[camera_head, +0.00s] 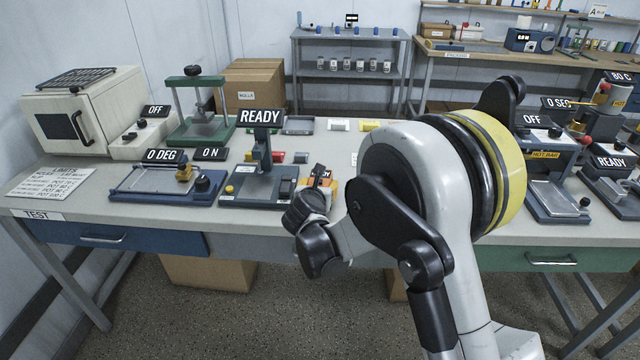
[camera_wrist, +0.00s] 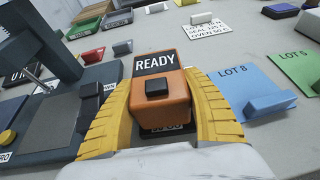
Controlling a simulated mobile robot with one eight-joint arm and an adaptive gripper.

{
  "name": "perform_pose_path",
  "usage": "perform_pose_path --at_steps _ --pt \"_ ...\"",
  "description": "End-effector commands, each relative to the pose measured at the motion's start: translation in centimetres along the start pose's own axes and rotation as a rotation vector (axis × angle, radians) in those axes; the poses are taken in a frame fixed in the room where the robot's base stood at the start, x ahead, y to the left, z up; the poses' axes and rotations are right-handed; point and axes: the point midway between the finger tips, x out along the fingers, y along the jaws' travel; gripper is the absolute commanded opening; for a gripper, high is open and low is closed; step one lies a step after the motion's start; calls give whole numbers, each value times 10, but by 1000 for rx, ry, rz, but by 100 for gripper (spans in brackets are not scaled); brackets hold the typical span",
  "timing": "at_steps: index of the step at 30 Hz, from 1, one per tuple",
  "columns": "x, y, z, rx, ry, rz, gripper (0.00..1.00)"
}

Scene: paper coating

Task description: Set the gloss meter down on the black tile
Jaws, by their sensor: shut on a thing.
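The gloss meter is an orange block with a black button and a READY sign; it fills the middle of the wrist view (camera_wrist: 165,110). In the head view only a small orange part (camera_head: 320,171) shows beyond my wrist. My gripper (camera_wrist: 164,90) is shut on it, with a ribbed yellow finger pressed to each side. A dark patch with partly hidden lettering (camera_wrist: 168,132) shows just below the meter's near face. I cannot tell whether that is the black tile, or whether the meter touches anything beneath it.
A blue-grey instrument with a column (camera_head: 263,160) stands close left of my gripper. Blue LOT 8 (camera_wrist: 240,88) and green (camera_wrist: 296,66) sheets lie to the right in the wrist view. A blue-based device (camera_head: 165,183) sits farther left on the bench.

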Motion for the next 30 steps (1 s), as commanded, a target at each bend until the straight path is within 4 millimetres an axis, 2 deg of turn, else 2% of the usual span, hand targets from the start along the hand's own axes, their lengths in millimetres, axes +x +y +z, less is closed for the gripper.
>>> perform_pose_path --at_steps 21,22,24,30 --pt "0 0 0 0 0 0 13" --pt "0 0 0 0 0 0 60" --pt "0 0 0 0 0 0 79" --pt "0 0 0 0 0 0 79"
